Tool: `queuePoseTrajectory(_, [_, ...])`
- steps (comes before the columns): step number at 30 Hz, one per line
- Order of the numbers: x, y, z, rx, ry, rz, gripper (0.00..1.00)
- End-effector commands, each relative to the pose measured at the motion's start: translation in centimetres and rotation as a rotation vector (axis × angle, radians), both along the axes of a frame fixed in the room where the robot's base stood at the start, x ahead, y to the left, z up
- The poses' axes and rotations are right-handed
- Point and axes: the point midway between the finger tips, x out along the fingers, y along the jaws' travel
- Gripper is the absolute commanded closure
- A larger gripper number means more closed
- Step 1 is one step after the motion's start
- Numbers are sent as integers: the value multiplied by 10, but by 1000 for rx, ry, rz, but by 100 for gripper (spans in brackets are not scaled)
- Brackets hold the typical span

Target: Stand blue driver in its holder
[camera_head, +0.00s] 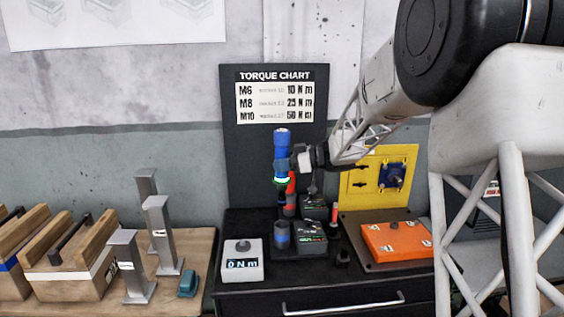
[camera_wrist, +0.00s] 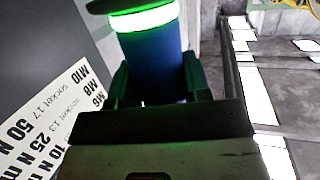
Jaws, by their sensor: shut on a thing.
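The blue driver (camera_head: 282,143) is upright in the air in the head view, with a glowing green ring low on its body. My gripper (camera_head: 293,163) is shut on it from the right. In the wrist view the blue driver (camera_wrist: 150,60) stands between the two fingers of my gripper (camera_wrist: 155,85), its green ring beyond them. A dark cup-shaped holder with a blue band (camera_head: 282,236) stands on the black bench, below the driver and apart from it. The driver's lower tip is hard to make out against the things behind.
A red driver (camera_head: 291,186) stands behind, close to the blue one. Dark battery units (camera_head: 312,232) are right of the holder. An orange plate (camera_head: 397,241) lies at right. The torque chart board (camera_head: 274,95) rises behind.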

Motion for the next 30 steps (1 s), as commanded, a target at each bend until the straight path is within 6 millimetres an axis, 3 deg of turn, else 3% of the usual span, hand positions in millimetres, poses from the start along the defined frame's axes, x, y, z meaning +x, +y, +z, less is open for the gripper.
queuePoseTrajectory(30, [0, 0, -71, 1, 0, 0, 91])
